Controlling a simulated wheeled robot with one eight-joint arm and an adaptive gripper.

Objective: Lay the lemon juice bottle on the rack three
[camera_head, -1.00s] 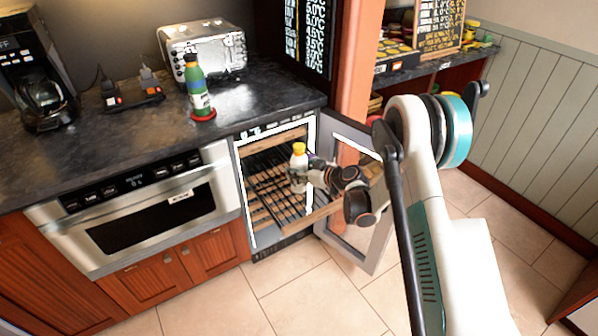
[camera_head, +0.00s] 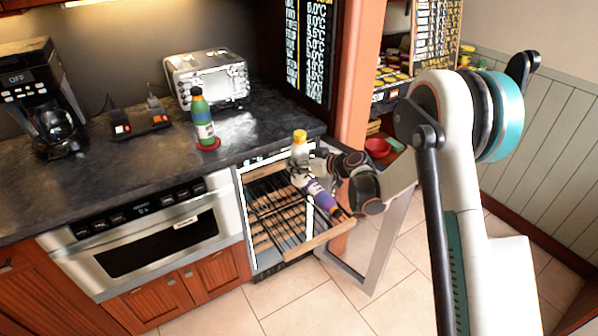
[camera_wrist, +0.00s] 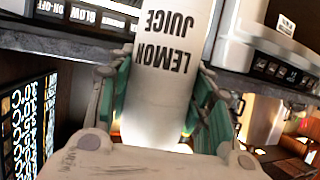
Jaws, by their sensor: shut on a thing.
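The lemon juice bottle (camera_head: 299,146), white with a yellow cap, stands roughly upright in the head view, above the pulled-out rack. My gripper (camera_head: 301,170) is shut on it. In the wrist view the white bottle (camera_wrist: 160,85), lettered LEMON JUICE, sits between the green-edged fingers of my gripper (camera_wrist: 165,100); its label reads upside down there. The wooden-fronted rack (camera_head: 314,240) extends from the open cooler (camera_head: 243,215) below the counter. A purple-and-orange bottle (camera_head: 322,194) lies on the rack's right side, partly hidden by my arm. I cannot tell the rack's number.
The open glass door (camera_head: 385,245) stands right of the rack, close to my arm. A green bottle (camera_head: 202,122) stands on a red coaster on the counter, before the toaster (camera_head: 208,80). The rack's left and middle slats are bare.

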